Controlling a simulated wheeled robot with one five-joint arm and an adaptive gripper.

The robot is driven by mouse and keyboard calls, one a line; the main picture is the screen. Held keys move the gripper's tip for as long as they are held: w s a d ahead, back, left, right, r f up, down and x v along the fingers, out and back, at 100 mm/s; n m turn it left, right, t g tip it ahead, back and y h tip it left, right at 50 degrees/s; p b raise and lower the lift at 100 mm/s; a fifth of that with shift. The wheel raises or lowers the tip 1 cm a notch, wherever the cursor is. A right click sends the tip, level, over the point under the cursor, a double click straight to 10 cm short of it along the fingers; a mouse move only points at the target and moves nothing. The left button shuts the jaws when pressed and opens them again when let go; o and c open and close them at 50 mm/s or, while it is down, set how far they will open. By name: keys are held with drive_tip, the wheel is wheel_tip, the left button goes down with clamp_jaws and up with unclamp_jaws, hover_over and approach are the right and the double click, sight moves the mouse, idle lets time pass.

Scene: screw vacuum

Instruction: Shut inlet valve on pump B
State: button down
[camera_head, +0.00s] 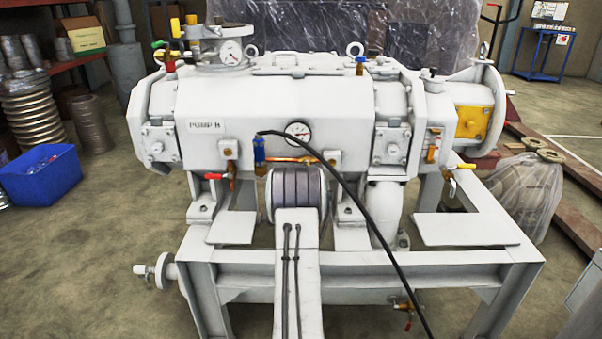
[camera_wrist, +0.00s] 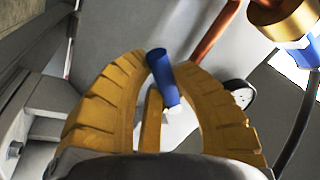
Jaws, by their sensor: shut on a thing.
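Pump B (camera_head: 280,110) is a large white machine on a grey frame, with a "PUMP B" label (camera_head: 206,126) on its front left. In the wrist view my gripper (camera_wrist: 163,68) has its two yellow ribbed fingers closed around a blue lever handle (camera_wrist: 162,66). The handle sits between the fingertips, and a small white part shows just below it. In the head view my arm's end hides the gripper and this handle under the pump's front. I cannot tell from the frames which valve is the inlet valve.
A copper pipe (camera_wrist: 214,36) and a blue fitting with a black cable (camera_head: 259,150) are close by. A red lever (camera_head: 218,177) is left of my arm. A pressure gauge (camera_head: 298,131) is above it. The frame's front beam (camera_head: 400,262) crosses below.

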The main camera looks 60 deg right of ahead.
drive_tip(key=shift+f, duration=0.1)
idle(0.3)
drive_tip(key=c, duration=1)
unclamp_jaws()
drive_tip(key=shift+a, duration=0.15)
drive_tip(key=v, duration=1.1)
drive_tip(key=shift+s+a+f, duration=0.15)
drive_tip(key=shift+s+a, duration=0.1)
